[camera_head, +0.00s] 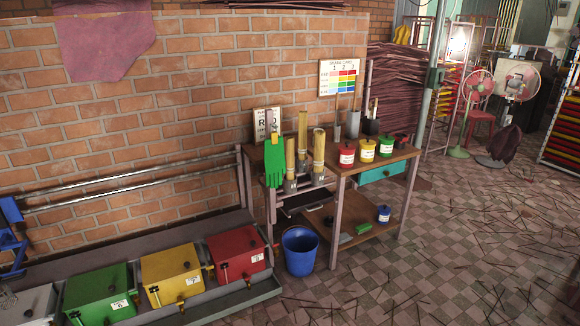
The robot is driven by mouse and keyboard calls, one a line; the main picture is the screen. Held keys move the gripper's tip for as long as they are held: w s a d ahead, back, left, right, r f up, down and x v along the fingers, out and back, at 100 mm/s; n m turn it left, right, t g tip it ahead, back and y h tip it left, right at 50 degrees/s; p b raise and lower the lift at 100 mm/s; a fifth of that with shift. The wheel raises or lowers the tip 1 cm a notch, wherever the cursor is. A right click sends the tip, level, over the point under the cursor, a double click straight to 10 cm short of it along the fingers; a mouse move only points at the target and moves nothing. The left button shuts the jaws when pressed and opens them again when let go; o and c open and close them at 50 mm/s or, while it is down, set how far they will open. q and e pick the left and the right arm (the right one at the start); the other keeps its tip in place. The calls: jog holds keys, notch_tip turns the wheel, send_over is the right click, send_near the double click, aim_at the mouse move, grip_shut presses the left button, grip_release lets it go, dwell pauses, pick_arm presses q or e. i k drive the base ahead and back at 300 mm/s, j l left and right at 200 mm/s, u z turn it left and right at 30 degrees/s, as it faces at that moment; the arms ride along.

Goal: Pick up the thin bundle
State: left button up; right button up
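Three upright tan bundles of sticks stand at the left end of the wooden workbench (330,172). The left bundle (290,155) looks slimmer than the right bundle (319,148). The back bundle (303,128) stands between them and rises highest; it also looks slim. I cannot tell for certain which is the thinnest. Their lower ends sit in or behind grey metal holders.
A green glove (274,164) hangs left of the bundles. Red (347,155), yellow (368,150) and green (386,147) pots stand on the right. A blue bucket (300,250) and coloured boxes (172,274) stand below. Loose sticks litter the tiled floor (455,240).

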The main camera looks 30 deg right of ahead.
aim_at(290, 169)
jog(key=i+l+z, duration=0.15)
jog(key=i+l, duration=0.4)
jog(key=i+l+z, duration=0.2)
jog(key=i+l, duration=0.35)
jog(key=i+l+z, duration=0.15)
jog(key=i+l, duration=0.3)
jog(key=i, duration=0.2)
jog(key=u, duration=1.3)
